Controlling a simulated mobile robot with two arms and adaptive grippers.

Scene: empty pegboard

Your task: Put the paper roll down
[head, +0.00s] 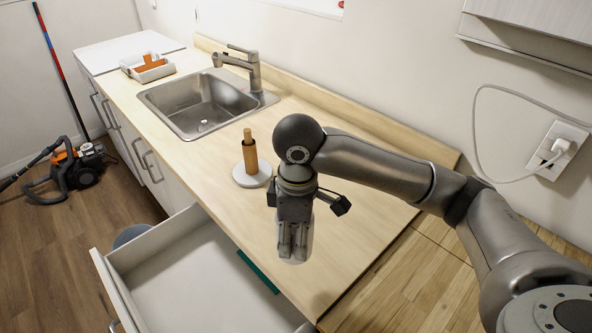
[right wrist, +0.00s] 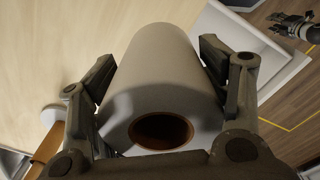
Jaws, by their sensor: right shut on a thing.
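My right gripper (head: 293,245) points down over the near part of the counter, with its fingers on both sides of the paper roll. The white roll (right wrist: 155,75) shows clearly in the right wrist view, its brown core end facing the camera. In the head view the roll is mostly hidden behind the gripper. It looks upright; I cannot tell whether its bottom touches the counter. A wooden post on a round white base (head: 251,165) stands empty to the left of the gripper. My left gripper (right wrist: 290,24) shows small in the right wrist view's top corner, its opening unclear.
The wooden counter (head: 350,190) has free room right of the post. A steel sink with faucet (head: 203,104) lies farther back, with a white caddy (head: 147,67) beyond. An open white drawer (head: 190,275) sticks out below the counter. A vacuum cleaner (head: 75,165) stands on the floor.

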